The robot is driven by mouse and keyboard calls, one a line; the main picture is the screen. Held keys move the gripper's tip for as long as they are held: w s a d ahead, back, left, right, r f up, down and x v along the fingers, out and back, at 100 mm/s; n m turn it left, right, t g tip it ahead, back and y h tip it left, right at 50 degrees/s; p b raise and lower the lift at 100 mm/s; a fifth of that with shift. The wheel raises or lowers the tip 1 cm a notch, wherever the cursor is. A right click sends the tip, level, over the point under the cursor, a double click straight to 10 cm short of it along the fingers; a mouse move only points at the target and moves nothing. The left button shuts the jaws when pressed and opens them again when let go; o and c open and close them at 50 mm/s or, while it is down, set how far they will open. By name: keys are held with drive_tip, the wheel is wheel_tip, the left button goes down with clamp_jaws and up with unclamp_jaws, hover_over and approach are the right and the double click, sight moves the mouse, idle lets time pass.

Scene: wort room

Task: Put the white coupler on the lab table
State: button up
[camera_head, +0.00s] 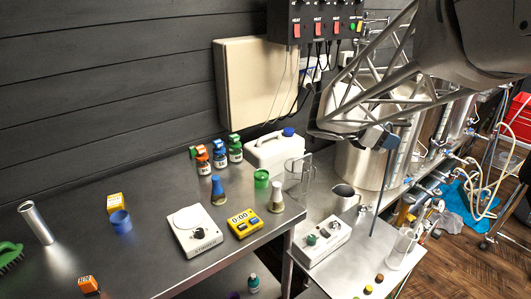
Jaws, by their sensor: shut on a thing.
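My arm comes in from the top right. At its lower end my gripper (377,138) hangs over the area right of the steel lab table (150,262), beyond that table's right edge. I cannot clearly pick out the white coupler in this view. The lab table fills the lower left, with open steel surface on its left and front parts.

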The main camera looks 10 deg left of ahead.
drive_tip(key=w+a+f+n+t+y, duration=0.1)
drive_tip(key=w+a+n+t+y, duration=0.3)
drive_tip(key=a, duration=0.5)
drive_tip(key=w+a+n+t+y, duration=0.25)
drive_tip(key=w+a+n, duration=0.2)
drive_tip(key=a, duration=0.45)
drive_tip(key=w+a+f+n+t+y, duration=0.15)
drive_tip(key=w+a+n+y, duration=0.3)
drive_tip(key=a, duration=0.45)
drive_tip(key=a+r+n+y, duration=0.1)
drive_tip(key=a+n+y, duration=0.65)
drive_tip(key=a, duration=1.15)
drive_tip(key=s+a+r+n+g+y, duration=0.1)
drive_tip(key=s+a+n+g+y, duration=0.3)
drive_tip(key=s+a+n+g, duration=0.65)
drive_tip(key=s+a+r+n+g+y, duration=0.1)
drive_tip(key=s+a+n+g+y, duration=0.45)
drive_tip(key=a, duration=0.95)
wheel_tip(320, 180, down, 18)
drive_tip(key=s+m+t+h, duration=0.1)
drive_tip(key=m+h, duration=0.1)
drive_tip(key=shift+d+m+t, duration=0.2)
drive_tip(key=shift+m+t, duration=0.15)
drive_tip(key=shift+t, duration=0.05)
drive_tip(key=shift+f, duration=3.1)
